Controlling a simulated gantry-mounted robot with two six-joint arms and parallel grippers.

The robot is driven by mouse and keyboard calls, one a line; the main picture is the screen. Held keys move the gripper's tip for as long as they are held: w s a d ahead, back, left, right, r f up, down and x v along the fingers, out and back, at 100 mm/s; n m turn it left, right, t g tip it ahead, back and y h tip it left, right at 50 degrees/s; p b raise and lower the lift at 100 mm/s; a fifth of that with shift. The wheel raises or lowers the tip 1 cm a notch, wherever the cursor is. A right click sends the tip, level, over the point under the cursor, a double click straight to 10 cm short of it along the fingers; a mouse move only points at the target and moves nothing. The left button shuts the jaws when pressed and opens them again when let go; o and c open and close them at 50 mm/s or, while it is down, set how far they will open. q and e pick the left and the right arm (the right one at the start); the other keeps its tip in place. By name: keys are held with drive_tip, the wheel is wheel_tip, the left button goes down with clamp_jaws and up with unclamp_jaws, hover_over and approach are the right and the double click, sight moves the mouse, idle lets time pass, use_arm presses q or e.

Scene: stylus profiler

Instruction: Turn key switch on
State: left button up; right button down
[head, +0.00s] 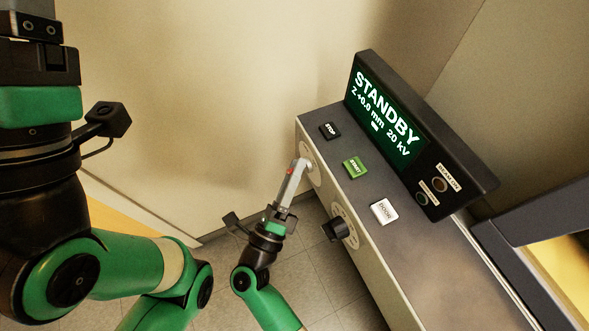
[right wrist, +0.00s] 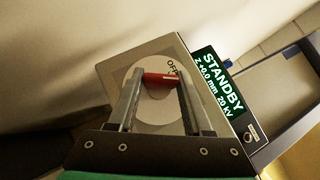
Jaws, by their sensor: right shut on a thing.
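The key switch is a pale round plate (right wrist: 158,103) on the front of the console, with a red key (right wrist: 161,79) at its centre and a dark OFF label beside the key's right end. In the head view the plate (head: 309,163) is at the console's left end, and the key (head: 290,171) shows as a small red spot. My right gripper (right wrist: 160,80) is shut on the red key, one finger at each end. My left gripper (head: 38,25) is at the top left; its fingertips are out of frame.
The console top has a black STOP button (head: 330,130), a green START button (head: 355,167) and a white DOOR button (head: 384,211). A display (head: 386,118) reads STANDBY. A black knob (head: 336,230) sticks out of the front, right of my right gripper.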

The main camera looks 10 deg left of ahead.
drive_tip(key=shift+c, duration=1.6)
unclamp_jaws()
drive_tip(key=p+v, duration=0.1)
drive_tip(key=v, duration=1)
drive_tip(key=shift+s+p, duration=0.3)
drive_tip(key=shift+p, duration=0.05)
drive_tip(key=shift+f, duration=0.1)
